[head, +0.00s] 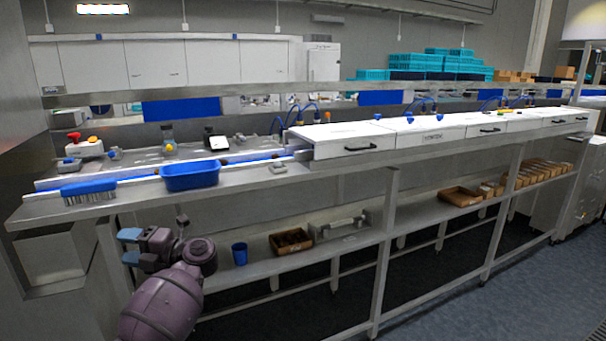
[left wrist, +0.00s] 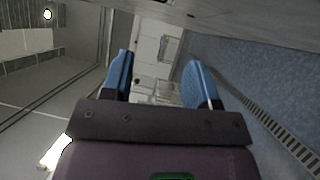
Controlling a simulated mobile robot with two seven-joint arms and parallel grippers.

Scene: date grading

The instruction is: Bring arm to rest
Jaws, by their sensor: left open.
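My left arm comes in at the bottom left of the head view. Its gripper (head: 129,246) is at the front of the steel bench, below the worktop and left of the blue cup. In the left wrist view the two blue fingers of my left gripper (left wrist: 160,85) stand well apart with nothing between them. Beyond them are floor, wall and distant white fittings. My right gripper shows in neither view.
The steel bench (head: 120,205) holds a blue tub (head: 190,177) and a blue brush (head: 88,191) near its front edge. The lower shelf carries a blue cup (head: 239,254) and a brown box (head: 291,241). Open floor (head: 480,310) lies at the right.

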